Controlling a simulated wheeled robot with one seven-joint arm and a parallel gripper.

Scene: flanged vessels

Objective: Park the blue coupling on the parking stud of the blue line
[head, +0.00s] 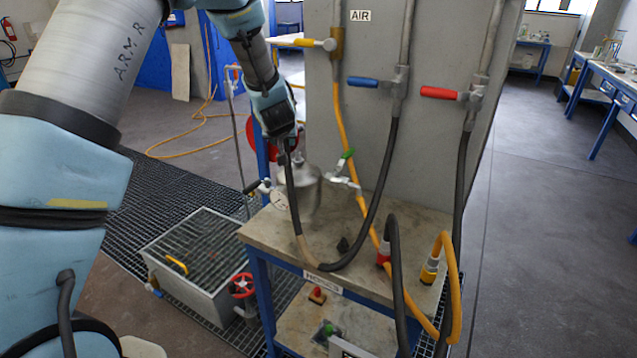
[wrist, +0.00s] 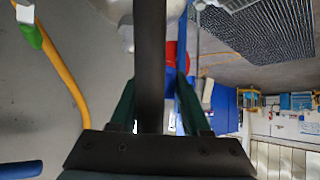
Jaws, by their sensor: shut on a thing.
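My gripper (head: 284,150) is shut on the end of a black hose, high above the bench at the left of the grey panel. This hose (head: 382,185) hangs from the blue-handled valve (head: 375,82), loops down to the bench and rises to my gripper. The blue coupling at its end is hidden by the jaws; no blue shows there. In the wrist view the dark hose (wrist: 150,60) runs between my green fingers. A small black piece (head: 343,245) stands on the bench; I cannot tell whether it is the blue line's parking stud.
A steel vessel (head: 318,195) with a gauge (head: 280,200) and a green-handled valve (head: 345,157) stands behind the hose. The red coupling (head: 384,255) and yellow coupling (head: 430,268) stand on the bench (head: 270,238) at right, their hoses arching up. A floor grating lies left.

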